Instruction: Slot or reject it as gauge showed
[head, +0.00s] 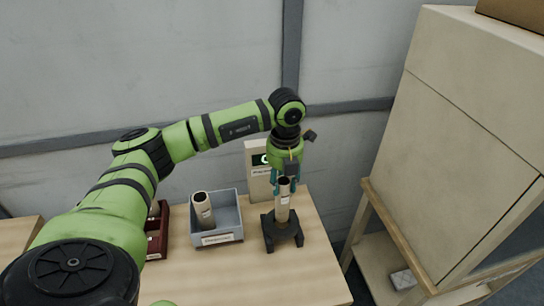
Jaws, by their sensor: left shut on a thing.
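My left gripper (286,183) comes down from above and is shut on the upper end of a beige roll (282,207). The roll is upright, with its lower end at a black stand (283,236) on the table; I cannot tell whether it rests in it. Behind stands a pale gauge box (256,183) with a small dark screen (260,160) showing a green mark, partly hidden by the gripper. A grey bin (228,229) with a front label holds another beige roll (203,208), slightly tilted. A dark red rack (164,222) is partly hidden by my left arm. My right gripper is out of view.
The wooden table (255,280) is clear in front of the bin and stand. A large beige cabinet (455,130) on a wooden frame stands to the right, past a gap. A grey wall (130,70) closes off the back.

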